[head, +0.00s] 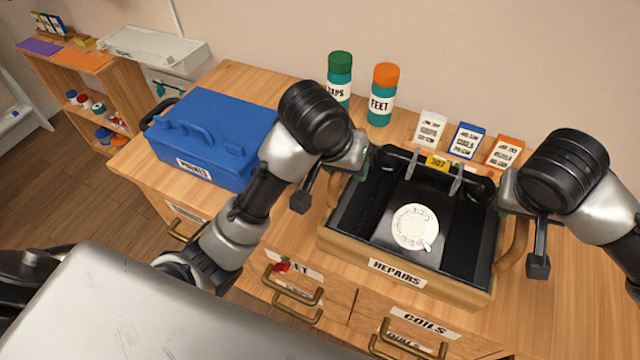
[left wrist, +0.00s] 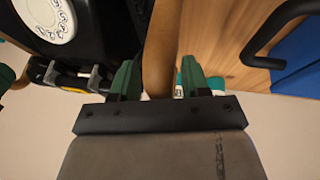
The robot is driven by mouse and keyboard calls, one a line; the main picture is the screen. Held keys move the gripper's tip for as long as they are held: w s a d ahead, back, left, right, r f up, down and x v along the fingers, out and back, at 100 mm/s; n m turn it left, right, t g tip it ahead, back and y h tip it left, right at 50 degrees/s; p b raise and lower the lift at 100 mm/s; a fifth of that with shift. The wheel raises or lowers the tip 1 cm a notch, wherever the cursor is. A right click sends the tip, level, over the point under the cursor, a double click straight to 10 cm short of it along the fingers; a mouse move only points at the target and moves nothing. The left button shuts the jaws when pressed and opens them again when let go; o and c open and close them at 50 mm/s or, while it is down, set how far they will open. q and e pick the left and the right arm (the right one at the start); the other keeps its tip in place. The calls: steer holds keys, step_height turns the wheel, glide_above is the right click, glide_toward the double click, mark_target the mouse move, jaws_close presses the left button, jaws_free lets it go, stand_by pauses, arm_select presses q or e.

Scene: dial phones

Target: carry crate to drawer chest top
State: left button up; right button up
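The crate (head: 362,255) is a wooden box labelled REPAIRS with a loop handle at each end. It holds a black phone with a white dial (head: 414,227). The crate is level over the front part of the drawer chest top (head: 335,85); I cannot tell whether it touches it. My left gripper (head: 350,172) is at the left handle. In the left wrist view its green fingertips (left wrist: 161,80) lie close on both sides of the crate's wooden handle (left wrist: 162,45). My right gripper (head: 508,192) is at the right handle (head: 516,240); its fingertips are mostly hidden.
A blue toolbox (head: 215,125) stands on the chest's left. A green-capped bottle (head: 339,78), an orange-capped bottle (head: 382,95) and small cartons (head: 466,141) stand along the back. A low shelf (head: 95,70) is at the far left. Drawer handles (head: 292,295) stick out in front.

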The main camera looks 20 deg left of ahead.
arm_select(q)
steer(key=shift+w+a+r, duration=0.1)
steer(key=shift+v, duration=1)
steer(key=shift+a+r, duration=0.15)
steer(key=shift+r, duration=0.2)
arm_select(e)
steer(key=shift+s+a+r, duration=0.1)
steer(key=shift+r, duration=0.35)
arm_select(q)
steer(key=v, duration=0.9)
steer(key=shift+s, duration=0.3)
arm_select(e)
steer(key=v, duration=1.1)
